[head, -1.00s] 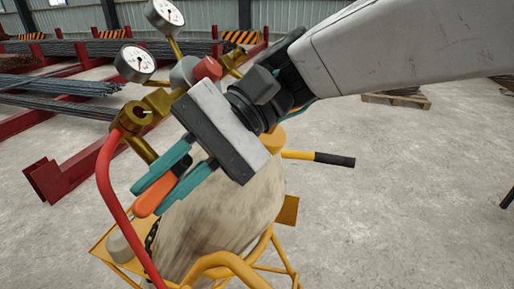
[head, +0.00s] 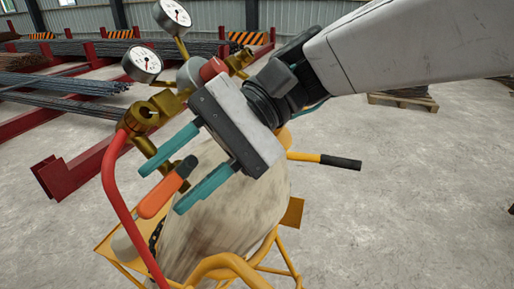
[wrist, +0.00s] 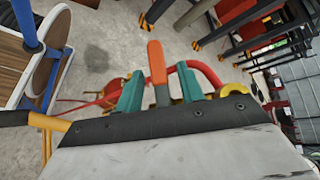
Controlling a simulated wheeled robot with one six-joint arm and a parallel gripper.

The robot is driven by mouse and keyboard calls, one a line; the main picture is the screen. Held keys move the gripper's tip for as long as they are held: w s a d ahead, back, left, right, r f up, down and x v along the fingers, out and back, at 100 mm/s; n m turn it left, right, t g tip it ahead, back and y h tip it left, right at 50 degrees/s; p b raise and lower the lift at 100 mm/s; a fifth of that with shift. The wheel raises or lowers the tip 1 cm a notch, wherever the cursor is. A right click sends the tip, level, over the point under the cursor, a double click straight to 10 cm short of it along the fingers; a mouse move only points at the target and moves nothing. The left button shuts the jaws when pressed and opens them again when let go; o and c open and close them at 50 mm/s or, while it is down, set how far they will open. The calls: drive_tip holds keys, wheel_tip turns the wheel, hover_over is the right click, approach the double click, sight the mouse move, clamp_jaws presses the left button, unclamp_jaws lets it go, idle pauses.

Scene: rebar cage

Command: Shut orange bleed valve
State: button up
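The orange bleed valve lever (head: 168,188) hangs down and to the left below the brass regulator (head: 152,112) on the gas cylinder (head: 222,215). My gripper (head: 172,179) has its two teal fingers spread on either side of the lever, with visible gaps. The lever's pivot end is partly hidden behind the gripper in the wrist view.
Two pressure gauges (head: 142,63) rise above the regulator. A red hose (head: 112,195) curves down at left; it also shows in the wrist view (wrist: 200,70). The yellow cart frame (head: 225,262) surrounds the cylinder.

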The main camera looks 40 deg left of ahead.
drive_tip(key=v, duration=0.6)
drive_tip(key=shift+w, duration=0.4)
drive_tip(key=shift+d, duration=0.1)
